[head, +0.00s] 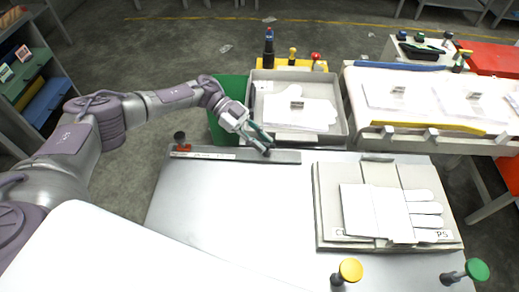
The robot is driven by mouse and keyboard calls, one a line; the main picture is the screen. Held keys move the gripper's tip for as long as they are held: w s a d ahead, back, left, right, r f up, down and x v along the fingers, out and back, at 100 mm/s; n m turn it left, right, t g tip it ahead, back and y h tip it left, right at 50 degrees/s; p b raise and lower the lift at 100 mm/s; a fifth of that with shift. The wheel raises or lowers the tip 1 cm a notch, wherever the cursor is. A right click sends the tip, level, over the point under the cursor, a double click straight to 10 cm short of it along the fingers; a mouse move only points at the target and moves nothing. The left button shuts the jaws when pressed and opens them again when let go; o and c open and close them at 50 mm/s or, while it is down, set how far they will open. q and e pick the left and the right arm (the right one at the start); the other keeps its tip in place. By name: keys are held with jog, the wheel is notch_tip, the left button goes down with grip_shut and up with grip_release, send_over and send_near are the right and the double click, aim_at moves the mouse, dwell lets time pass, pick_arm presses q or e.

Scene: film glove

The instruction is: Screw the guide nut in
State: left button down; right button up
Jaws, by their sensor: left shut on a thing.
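My left gripper (262,145) reaches in from the left and points down at the grey guide bar (286,157) along the back edge of the steel table. Its fingers are shut at the bar's middle-right part, on what appears to be the guide nut. The nut is mostly hidden by the fingers, so I cannot tell how deep it sits. A dark knob (180,137) with a red base stands upright at the bar's left end, apart from the gripper. My right gripper is not in view.
A tray (342,120) with a white glove sheet stands behind the bar. A board (320,215) with a white glove lies at right. Yellow (350,269) and green (477,269) knobs stand in front. A green bin (225,90) is behind my arm. The table's left-middle (225,205) is clear.

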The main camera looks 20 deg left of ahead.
pick_arm(q)
jog(key=shift+w+d+r+m+g+b, duration=0.15)
jog(key=shift+w+r+m+g+b, duration=0.1)
jog(key=shift+m+g+b, duration=0.45)
jog(key=c, duration=1.2)
grip_release()
jog(key=shift+o, duration=0.5)
jog(key=shift+w+d+f, duration=0.1)
jog(key=shift+d, duration=0.05)
